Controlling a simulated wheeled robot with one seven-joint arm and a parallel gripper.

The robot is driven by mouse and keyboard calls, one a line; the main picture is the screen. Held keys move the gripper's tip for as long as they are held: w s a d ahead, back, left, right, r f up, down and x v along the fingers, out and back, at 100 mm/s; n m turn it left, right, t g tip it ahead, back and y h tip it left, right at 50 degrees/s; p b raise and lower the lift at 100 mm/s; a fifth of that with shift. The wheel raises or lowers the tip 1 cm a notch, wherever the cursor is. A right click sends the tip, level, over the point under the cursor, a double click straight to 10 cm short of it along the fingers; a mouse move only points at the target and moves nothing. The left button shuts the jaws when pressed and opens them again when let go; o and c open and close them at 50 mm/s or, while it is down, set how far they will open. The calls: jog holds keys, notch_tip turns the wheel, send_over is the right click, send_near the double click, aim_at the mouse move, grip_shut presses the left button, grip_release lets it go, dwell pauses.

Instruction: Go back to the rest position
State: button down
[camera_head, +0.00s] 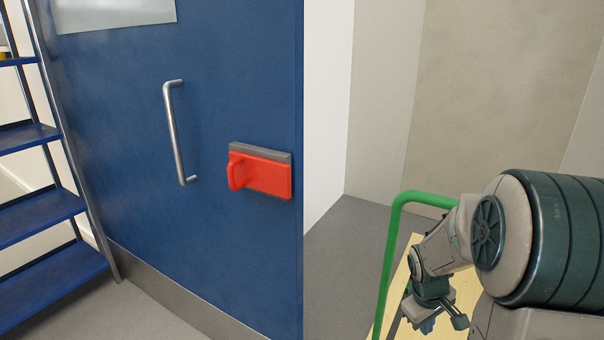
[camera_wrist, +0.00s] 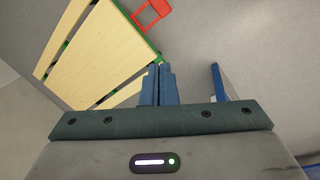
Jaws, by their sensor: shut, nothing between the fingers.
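My gripper (camera_wrist: 159,68) shows in the wrist view with its two blue fingers together and nothing between them. In the head view my arm is at the lower right, bent downward, with my gripper (camera_head: 428,325) low near the bottom edge, in front of the cart. The gripper touches nothing that I can make out.
A blue door (camera_head: 110,120) with a metal handle (camera_head: 174,135) and a red latch (camera_head: 262,172) stands left of centre. A cart with a green frame (camera_head: 388,240) and wooden deck (camera_wrist: 95,55) is close to my arm.

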jog(key=s+a+r+m+p, duration=0.1)
jog(key=s+a+r+p, duration=0.3)
jog(key=r, duration=0.4)
jog(key=s+a+r+m+t+y+p, duration=0.1)
jog(key=s+a+r+m+p, duration=0.1)
jog(key=r, duration=0.7)
jog(key=s+a+r+m+t+y+p, duration=0.1)
jog(key=s+a+r+m+p, duration=0.1)
jog(key=s+a+r+p, duration=0.3)
jog(key=s+a+r, duration=0.2)
jog(key=s+r, duration=0.1)
jog(key=shift+s+r+p, duration=0.15)
jog(key=shift+p, duration=0.2)
